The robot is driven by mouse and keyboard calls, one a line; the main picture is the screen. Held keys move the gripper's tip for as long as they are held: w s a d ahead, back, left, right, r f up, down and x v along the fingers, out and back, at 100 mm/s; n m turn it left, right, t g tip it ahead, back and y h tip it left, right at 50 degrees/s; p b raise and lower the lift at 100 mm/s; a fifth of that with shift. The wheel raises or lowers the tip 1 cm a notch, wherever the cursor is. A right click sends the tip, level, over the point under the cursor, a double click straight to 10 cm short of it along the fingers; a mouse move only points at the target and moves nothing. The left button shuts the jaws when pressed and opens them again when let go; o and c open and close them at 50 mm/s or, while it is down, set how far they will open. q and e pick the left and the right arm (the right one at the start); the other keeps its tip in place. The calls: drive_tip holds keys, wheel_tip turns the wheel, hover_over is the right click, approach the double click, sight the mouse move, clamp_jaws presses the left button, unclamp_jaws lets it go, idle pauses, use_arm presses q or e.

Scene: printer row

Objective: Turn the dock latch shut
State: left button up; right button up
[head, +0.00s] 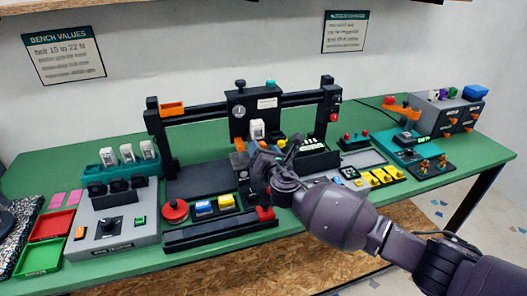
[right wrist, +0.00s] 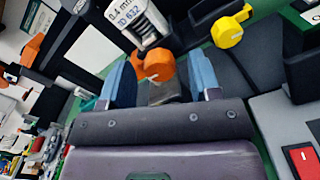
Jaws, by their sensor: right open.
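An orange knob (right wrist: 155,66), which looks like the dock latch, shows in the right wrist view just below a white module labelled "0.4 mm ID 632" (right wrist: 140,22). My right gripper (right wrist: 161,82) is open, with its two blue-grey fingers on either side of the knob. I cannot tell whether either finger touches it. In the head view my right gripper (head: 273,152) is at the front of the black gantry printer, below the white module (head: 257,130), and covers much of the dock. My left gripper is in neither view.
A yellow knob (right wrist: 228,32) is close by, right of the orange one. The black gantry (head: 162,140) stands behind my gripper. A grey control box (head: 118,232) and red tray (head: 53,224) are at left. Yellow parts (head: 380,177) lie to the right on the green bench.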

drive_tip(key=c, duration=0.9)
drive_tip(key=shift+m+b, duration=0.7)
drive_tip(key=shift+m, duration=8.3)
